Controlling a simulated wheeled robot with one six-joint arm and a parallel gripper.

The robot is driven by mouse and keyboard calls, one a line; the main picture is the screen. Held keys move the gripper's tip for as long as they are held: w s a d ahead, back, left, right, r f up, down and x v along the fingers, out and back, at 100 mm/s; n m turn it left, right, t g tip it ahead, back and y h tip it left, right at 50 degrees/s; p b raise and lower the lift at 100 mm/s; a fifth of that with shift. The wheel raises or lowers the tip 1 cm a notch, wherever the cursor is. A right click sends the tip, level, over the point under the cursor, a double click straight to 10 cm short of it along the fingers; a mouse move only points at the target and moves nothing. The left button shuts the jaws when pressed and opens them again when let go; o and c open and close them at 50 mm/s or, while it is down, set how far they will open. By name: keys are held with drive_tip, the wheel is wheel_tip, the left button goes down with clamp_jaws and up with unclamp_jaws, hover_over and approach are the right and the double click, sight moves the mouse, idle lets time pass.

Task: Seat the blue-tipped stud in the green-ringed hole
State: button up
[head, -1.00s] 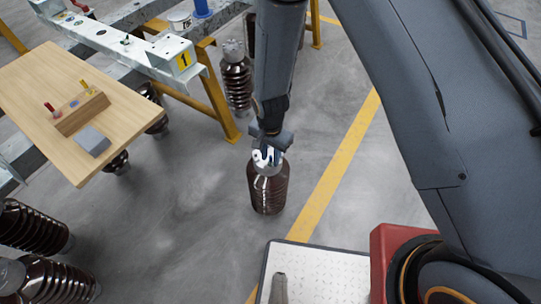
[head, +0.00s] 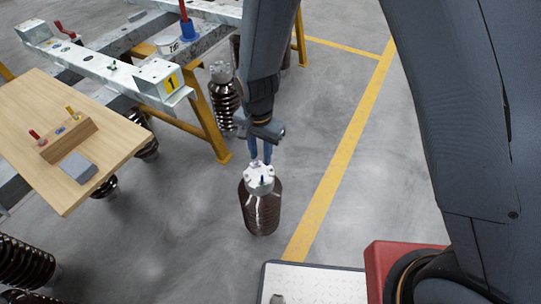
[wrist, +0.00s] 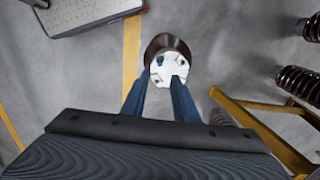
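My gripper (head: 260,160) is above the white cap (head: 258,173) of a brown ribbed insulator (head: 262,212) standing on the floor. Its two blue fingers are apart with nothing between them, and they also show in the wrist view (wrist: 161,80). A small upright blue piece, which looks like the blue-tipped stud (head: 262,181), stands on the cap; in the wrist view it is the blue-green spot (wrist: 160,61) just beyond the fingertips. The cap has several dark holes. I cannot make out a green ring or which hole the stud is in.
A yellow-legged frame (head: 212,125) and another insulator (head: 225,100) stand behind. Floor right of the cap is clear.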

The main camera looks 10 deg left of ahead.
drive_tip(key=w+d+r, duration=0.2)
drive_tip(key=d+r, duration=0.5)
drive_tip(key=d, duration=0.1)
drive_tip(key=s+d+r+n, duration=0.1)
drive_tip(key=s+d+r, duration=0.2)
drive_tip(key=d, duration=0.4)
drive_tip(key=s+d+r+n, duration=0.1)
drive_tip(key=s+d+r, duration=0.3)
drive_tip(key=d, duration=0.4)
drive_tip(key=s+d+r+n, duration=0.1)
drive_tip(key=s+d+r, duration=0.3)
drive_tip(key=d, duration=0.3)
drive_tip(key=shift+d+r+n, duration=0.15)
drive_tip(key=shift+r+n, duration=0.25)
drive_tip(key=shift+r, duration=0.25)
drive_tip(key=shift+s+a+r+n+p, duration=0.1)
drive_tip(key=shift+a+r+n+p, duration=0.15)
drive_tip(key=shift+a+p, duration=0.3)
drive_tip(key=shift+s+a+r+n+p, duration=0.15)
drive_tip(key=shift+a+r+p, duration=0.15)
drive_tip(key=shift+a+p, duration=0.25)
drive_tip(key=shift+w, duration=0.1)
